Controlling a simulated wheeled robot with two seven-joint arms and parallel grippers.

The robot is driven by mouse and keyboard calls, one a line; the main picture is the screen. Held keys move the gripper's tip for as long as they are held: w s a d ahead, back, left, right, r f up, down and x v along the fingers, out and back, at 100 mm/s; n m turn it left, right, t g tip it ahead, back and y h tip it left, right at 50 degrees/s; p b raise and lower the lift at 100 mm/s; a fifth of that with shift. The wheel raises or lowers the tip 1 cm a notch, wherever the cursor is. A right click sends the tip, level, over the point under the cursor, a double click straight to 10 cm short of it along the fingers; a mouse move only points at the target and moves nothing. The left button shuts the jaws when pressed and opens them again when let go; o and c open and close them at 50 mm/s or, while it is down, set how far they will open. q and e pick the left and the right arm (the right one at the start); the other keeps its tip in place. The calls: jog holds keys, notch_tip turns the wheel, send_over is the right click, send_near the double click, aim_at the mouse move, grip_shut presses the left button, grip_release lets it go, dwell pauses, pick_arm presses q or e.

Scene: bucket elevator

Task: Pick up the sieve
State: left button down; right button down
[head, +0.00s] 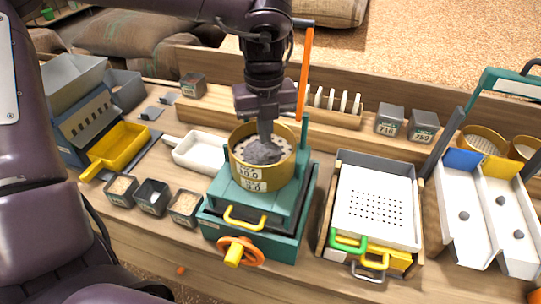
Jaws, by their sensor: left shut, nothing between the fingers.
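A round brass sieve (262,177) with white number labels on its front sits on top of a teal machine (283,222) at the middle of the bench. A heap of grey grains (257,153) lies in it, and pale holes show around the heap. My left gripper (265,134) points down over the sieve, its fingers together and empty. Its fingertips are at the heap in the picture; I cannot tell whether they touch it. Part of the sieve's far rim is hidden behind the gripper. More brass sieves (482,141) stand at the far right. My right gripper is not in view.
An orange upright lever (305,75) stands close right of the gripper. A white perforated tray (377,206) is right of the machine. A white scoop (199,151), yellow scoop (118,147) and small sample boxes (153,195) are left. A wooden ledge (220,114) runs behind.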

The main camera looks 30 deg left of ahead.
aim_at(271, 159)
pick_arm(q)
notch_tip(271, 159, down, 4)
jog(key=shift+w+r+p, duration=0.1)
jog(key=shift+p, duration=0.25)
jog(key=shift+s+d+f+p, duration=0.2)
jog(key=shift+s+d+p, duration=0.65)
jog(key=shift+s+d, duration=0.6)
jog(key=shift+w+f, duration=0.1)
